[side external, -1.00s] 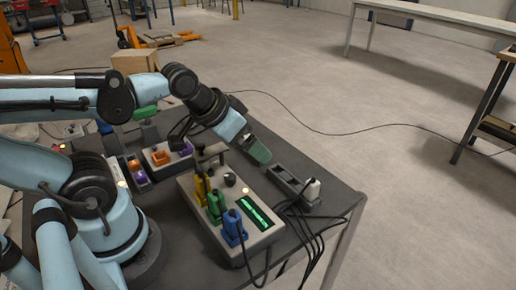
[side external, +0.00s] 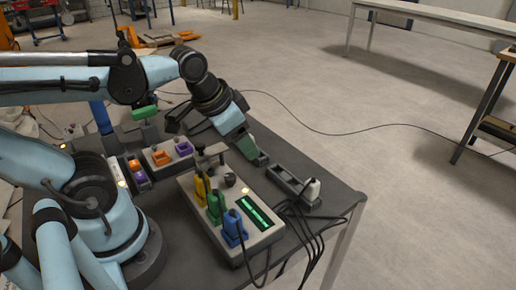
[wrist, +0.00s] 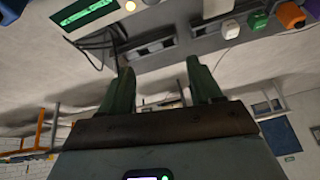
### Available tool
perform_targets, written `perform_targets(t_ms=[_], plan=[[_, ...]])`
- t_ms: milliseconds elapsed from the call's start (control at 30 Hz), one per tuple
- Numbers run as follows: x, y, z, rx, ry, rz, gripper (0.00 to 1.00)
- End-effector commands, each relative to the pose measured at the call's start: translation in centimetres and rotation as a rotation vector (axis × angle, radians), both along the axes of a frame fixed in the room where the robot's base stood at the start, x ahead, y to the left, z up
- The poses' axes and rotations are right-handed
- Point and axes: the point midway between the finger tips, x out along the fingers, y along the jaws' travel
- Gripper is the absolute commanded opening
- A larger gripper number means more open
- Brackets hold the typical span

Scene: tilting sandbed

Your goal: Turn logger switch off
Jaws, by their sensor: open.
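The logger box (side external: 263,238) is a grey case with a lit green display (side external: 255,213), a small glowing lamp (side external: 245,190) and a dark knob (side external: 230,180). Yellow (side external: 201,188), green (side external: 215,206) and blue (side external: 234,228) plugs stand along its front. I cannot tell which part is the switch. My gripper (side external: 260,161) points down beyond the far right side of the box, apart from it. In the wrist view my gripper (wrist: 160,72) has its two green fingers spread with nothing between them. The display (wrist: 85,12) and lamp (wrist: 130,6) show at the upper left there.
A dark socket strip (side external: 285,180) with a white plug (side external: 312,190) lies right of my gripper. Black cables (side external: 300,225) hang over the table edge. The table's right corner (side external: 345,197) is bare.

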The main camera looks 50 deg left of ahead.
Motion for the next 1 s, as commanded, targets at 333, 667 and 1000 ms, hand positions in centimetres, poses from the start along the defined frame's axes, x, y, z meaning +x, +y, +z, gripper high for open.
perform_targets(t_ms=[333, 667, 1000], plan=[[-2.2, 1.4, 3.1, 0.11, 0.431, -0.444, 0.55], [-2.5, 1.5, 1.3, 0.109, 0.467, -0.492, 0.55], [-2.5, 1.5, -3.2, 0.11, 0.464, -0.49, 0.55]])
